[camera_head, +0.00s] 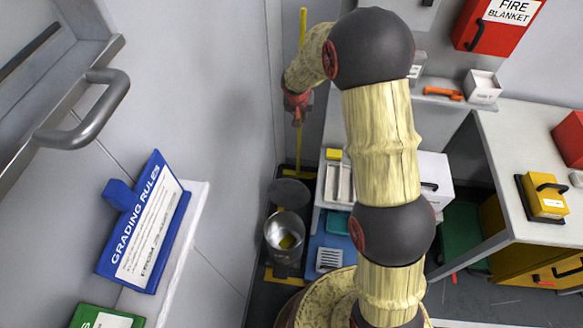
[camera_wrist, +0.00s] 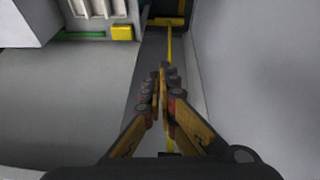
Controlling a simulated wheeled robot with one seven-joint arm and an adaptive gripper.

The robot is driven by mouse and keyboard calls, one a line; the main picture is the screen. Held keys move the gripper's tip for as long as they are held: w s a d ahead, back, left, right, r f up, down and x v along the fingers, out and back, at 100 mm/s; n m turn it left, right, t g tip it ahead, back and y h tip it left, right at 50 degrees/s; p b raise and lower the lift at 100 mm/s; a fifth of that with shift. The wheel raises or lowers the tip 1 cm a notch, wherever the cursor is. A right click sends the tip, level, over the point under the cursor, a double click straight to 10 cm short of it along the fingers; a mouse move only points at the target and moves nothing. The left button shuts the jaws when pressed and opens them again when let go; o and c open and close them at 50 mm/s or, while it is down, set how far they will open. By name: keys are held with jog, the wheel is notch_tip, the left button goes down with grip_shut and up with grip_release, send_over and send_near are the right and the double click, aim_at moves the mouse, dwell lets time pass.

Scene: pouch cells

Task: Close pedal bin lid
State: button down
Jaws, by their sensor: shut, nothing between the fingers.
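The pedal bin (camera_head: 285,250) is a grey round bin on the floor, low in the middle of the head view. Its dark round lid (camera_head: 289,192) stands raised behind the open mouth, and something yellowish lies inside. My gripper (camera_head: 297,119) is above and beyond the bin in the head view, apart from the lid. The wrist view shows its fingers (camera_wrist: 164,78) together and empty. I cannot make out the bin or lid in the wrist view.
A yellow pole (camera_head: 302,150) stands by the wall behind the bin. A white slotted rack (camera_head: 338,183) and a yellow block (camera_head: 333,154) sit on the bench right of the bin. The left wall holds a blue grading-rules sign (camera_head: 145,225) and a grey handle (camera_head: 92,112).

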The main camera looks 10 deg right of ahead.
jog(key=w+a+f+p, duration=0.1)
jog(key=f+p, duration=0.1)
jog(key=f, duration=1.5)
jog(key=a+f+g+p, duration=0.1)
jog(key=a+f, duration=0.1)
jog(key=f, duration=1.6)
jog(key=shift+w+a+f+m+y+p, duration=0.15)
jog(key=shift+w+f+m+y+p, duration=0.2)
jog(key=shift+m+y, duration=0.05)
